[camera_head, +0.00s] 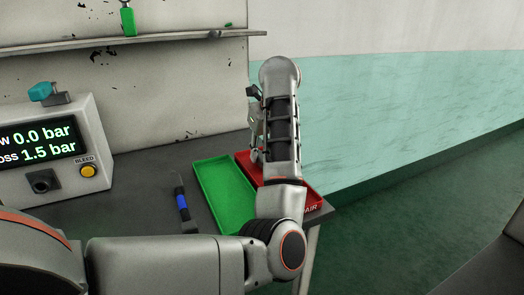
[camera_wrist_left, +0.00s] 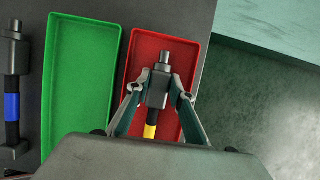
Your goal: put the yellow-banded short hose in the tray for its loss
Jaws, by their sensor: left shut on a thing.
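The yellow-banded short hose (camera_wrist_left: 151,131) has grey metal end fittings and a black body. It is in my left gripper (camera_wrist_left: 160,92), whose fingers close around its grey fitting. In the left wrist view the hose lies over the red tray (camera_wrist_left: 143,42), lengthwise with it. Whether it touches the tray floor I cannot tell. In the head view the red tray (camera_head: 311,193) shows a label ending in "AIR", and my left arm hides much of it. The green tray (camera_head: 222,190) beside it is empty. The test box display (camera_head: 37,140) reads "oss 1.5 bar" and 0.0 bar above. My right gripper is out of view.
A blue-banded hose (camera_head: 183,203) lies on the bench left of the green tray. The test box has a yellow BLEED button (camera_head: 88,171) and a dark port (camera_head: 43,181). A shelf (camera_head: 150,41) runs along the wall above. Open floor lies right of the bench.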

